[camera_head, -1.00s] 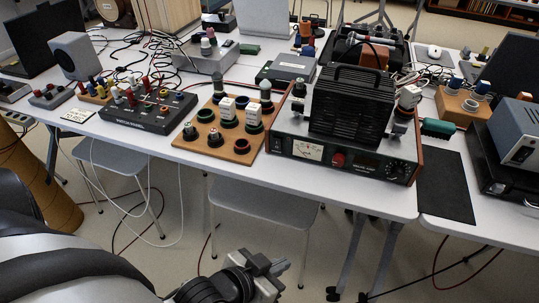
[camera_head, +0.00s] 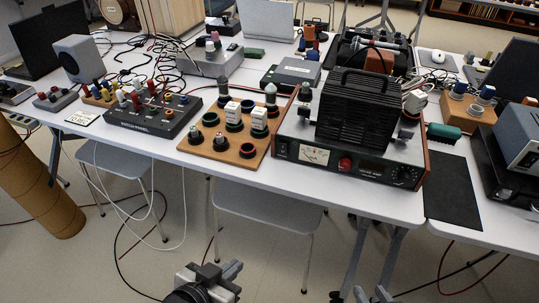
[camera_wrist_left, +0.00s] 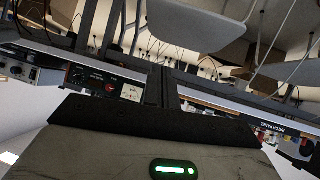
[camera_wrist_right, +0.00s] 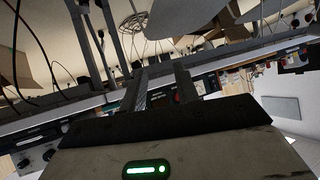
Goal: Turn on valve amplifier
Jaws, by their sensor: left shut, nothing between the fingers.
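The valve amplifier (camera_head: 340,165) stands at the front right of the white table, with a black ribbed cage on top. Its front panel carries a lit meter (camera_head: 314,154), a red control (camera_head: 345,163) and dark knobs at the right. In the left wrist view the amplifier (camera_wrist_left: 95,83) appears upside down and apart from the fingers. My left gripper (camera_head: 232,270) is shut and empty, low in front of the table. My right gripper (camera_head: 371,296) barely shows at the bottom edge; its wrist view shows two separated, empty fingers (camera_wrist_right: 160,85). The amplifier's power state is unclear.
A wooden board with valves and sockets (camera_head: 225,145) is left of the amplifier. A patch panel (camera_head: 152,114) sits further left. A black mat (camera_head: 453,190) lies right. A grey stool (camera_head: 268,205) stands below the table edge. A brown column (camera_head: 38,185) stands at left.

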